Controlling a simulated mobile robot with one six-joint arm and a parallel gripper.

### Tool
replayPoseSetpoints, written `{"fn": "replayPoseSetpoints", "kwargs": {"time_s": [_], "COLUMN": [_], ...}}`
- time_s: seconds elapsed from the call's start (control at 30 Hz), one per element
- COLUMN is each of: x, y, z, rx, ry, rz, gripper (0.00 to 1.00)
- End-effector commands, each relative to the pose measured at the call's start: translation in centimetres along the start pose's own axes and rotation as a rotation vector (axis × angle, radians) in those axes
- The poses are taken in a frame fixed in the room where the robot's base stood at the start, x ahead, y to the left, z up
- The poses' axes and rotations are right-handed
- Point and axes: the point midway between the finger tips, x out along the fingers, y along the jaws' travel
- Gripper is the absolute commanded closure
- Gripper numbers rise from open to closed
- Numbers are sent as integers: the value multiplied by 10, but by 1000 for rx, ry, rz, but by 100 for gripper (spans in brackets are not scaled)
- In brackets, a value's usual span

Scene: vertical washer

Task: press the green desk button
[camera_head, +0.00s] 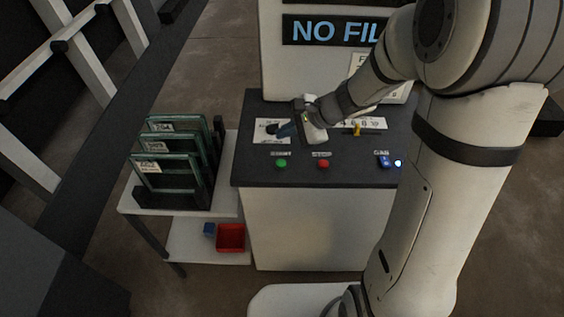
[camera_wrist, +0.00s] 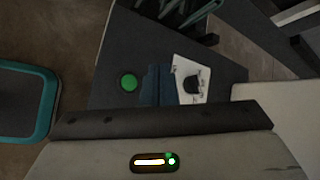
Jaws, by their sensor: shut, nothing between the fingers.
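The green button (camera_head: 281,163) is on the dark desk top near its front left edge, below a small white label. It also shows in the wrist view (camera_wrist: 128,82) as a green disc, just left of the fingertips. My gripper (camera_head: 284,131) is shut and empty, its blue fingers pointing left over the desk, behind the green button in the head view. In the wrist view its blue fingers (camera_wrist: 158,86) lie between the green button and a black knob. The fingers appear apart from the button; their exact height above the desk is hard to tell.
A red button (camera_head: 323,163) is right of the green one, and a blue switch (camera_head: 383,161) with a lit lamp is farther right. The black knob (camera_wrist: 192,84) sits on a white plate. A rack of glass panels (camera_head: 172,165) stands on a cart at left.

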Motion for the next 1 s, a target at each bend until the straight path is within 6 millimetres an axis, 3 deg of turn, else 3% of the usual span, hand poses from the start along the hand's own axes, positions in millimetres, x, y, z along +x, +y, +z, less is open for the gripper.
{"fn": "replayPoseSetpoints", "kwargs": {"time_s": [0.5, 1.0], "x": [50, 55], "y": [37, 41], "z": [-38, -42], "rx": [1, 1], "ry": [1, 1], "rz": [-1, -1], "gripper": [100, 100]}}
